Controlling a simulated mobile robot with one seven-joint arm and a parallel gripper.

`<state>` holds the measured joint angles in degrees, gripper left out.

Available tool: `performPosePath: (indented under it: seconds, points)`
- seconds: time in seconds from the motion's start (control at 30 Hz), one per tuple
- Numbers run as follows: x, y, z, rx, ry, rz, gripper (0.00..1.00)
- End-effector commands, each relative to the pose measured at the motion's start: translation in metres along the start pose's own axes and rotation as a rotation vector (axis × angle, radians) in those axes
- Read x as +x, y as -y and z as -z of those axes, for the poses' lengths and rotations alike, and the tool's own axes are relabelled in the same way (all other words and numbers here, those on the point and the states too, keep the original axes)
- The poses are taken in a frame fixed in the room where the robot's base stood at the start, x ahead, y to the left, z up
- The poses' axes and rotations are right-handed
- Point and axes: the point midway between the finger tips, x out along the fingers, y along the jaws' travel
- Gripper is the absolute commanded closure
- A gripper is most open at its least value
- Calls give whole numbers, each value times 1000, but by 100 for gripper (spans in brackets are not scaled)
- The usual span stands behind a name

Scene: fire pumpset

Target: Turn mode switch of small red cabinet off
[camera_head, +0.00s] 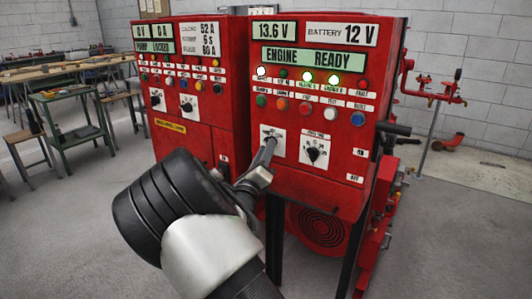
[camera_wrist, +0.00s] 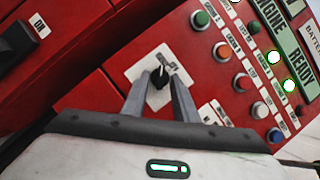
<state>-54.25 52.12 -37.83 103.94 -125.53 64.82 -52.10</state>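The small red cabinet (camera_head: 330,190) stands on the right in the head view, with its "ENGINE READY" display lit. It carries two rotary switches on white plates. The left switch is mostly hidden behind my gripper (camera_head: 268,150) in the head view; the right switch (camera_head: 313,153) is in plain view. In the wrist view, the left switch's dark knob (camera_wrist: 159,77) sits on its white plate between the fingertips of my gripper (camera_wrist: 160,82). The fingers are apart, one on each side of the knob, with gaps showing. I cannot tell whether they touch the plate.
A larger red cabinet (camera_head: 198,100) stands directly to the left. A dark handle (camera_head: 394,128) sticks out from the small cabinet's right side. Coloured buttons (camera_wrist: 221,50) lie close to the gripper. Red pipework (camera_head: 432,85) stands at the right, workbenches (camera_head: 65,100) at the left.

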Motion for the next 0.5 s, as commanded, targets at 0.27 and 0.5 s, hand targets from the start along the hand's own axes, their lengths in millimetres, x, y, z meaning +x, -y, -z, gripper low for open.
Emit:
performPosePath:
  seconds: [0.27,0.5]
  points:
    - [6,0,0,-1,0,0,73]
    - [6,0,0,-1,0,0,99]
